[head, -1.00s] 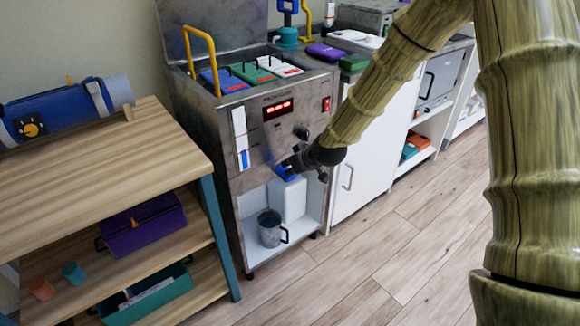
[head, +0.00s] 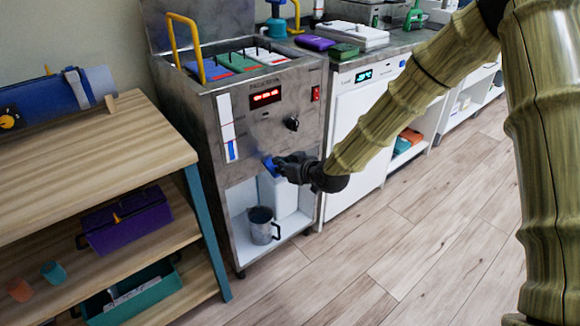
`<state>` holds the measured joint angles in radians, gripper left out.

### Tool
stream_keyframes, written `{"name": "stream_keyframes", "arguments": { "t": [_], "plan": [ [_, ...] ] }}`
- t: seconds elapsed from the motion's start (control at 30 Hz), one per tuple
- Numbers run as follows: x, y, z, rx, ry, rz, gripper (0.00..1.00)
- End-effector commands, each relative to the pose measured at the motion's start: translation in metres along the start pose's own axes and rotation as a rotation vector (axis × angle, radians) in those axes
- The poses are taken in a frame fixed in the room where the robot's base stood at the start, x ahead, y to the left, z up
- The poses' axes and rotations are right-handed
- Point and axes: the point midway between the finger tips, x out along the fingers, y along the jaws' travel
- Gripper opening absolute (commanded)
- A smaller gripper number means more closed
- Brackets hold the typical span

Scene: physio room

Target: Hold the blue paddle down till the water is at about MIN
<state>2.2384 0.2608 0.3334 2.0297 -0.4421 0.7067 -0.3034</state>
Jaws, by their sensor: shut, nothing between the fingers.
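The blue paddle (head: 270,166) sticks out of the front of the steel heating unit (head: 265,142), below its black knob. My gripper (head: 279,168) is shut with nothing held, its tips at the paddle's right side. It looks close against the paddle, but I cannot tell whether it presses it. The level gauge (head: 228,128) is a white upright strip left of the red display, with blue only in its lower part. Its marks are too small to read. A grey metal jug (head: 262,226) stands in the bay below the paddle. No water stream is visible.
A wooden shelf unit (head: 92,150) stands close on the left, holding a purple box (head: 128,222) and a green bin (head: 130,298). A white-fronted appliance (head: 362,140) stands on the right. The wooden floor (head: 400,250) in front is clear.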

Motion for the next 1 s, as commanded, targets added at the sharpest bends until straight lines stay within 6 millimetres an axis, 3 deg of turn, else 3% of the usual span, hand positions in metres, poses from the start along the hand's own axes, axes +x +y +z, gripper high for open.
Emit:
{"name": "stream_keyframes", "arguments": {
  "t": [1.0],
  "plan": [
    [-0.009,0.002,-0.015,0.002,-0.003,0.003,0.0]
  ]
}}
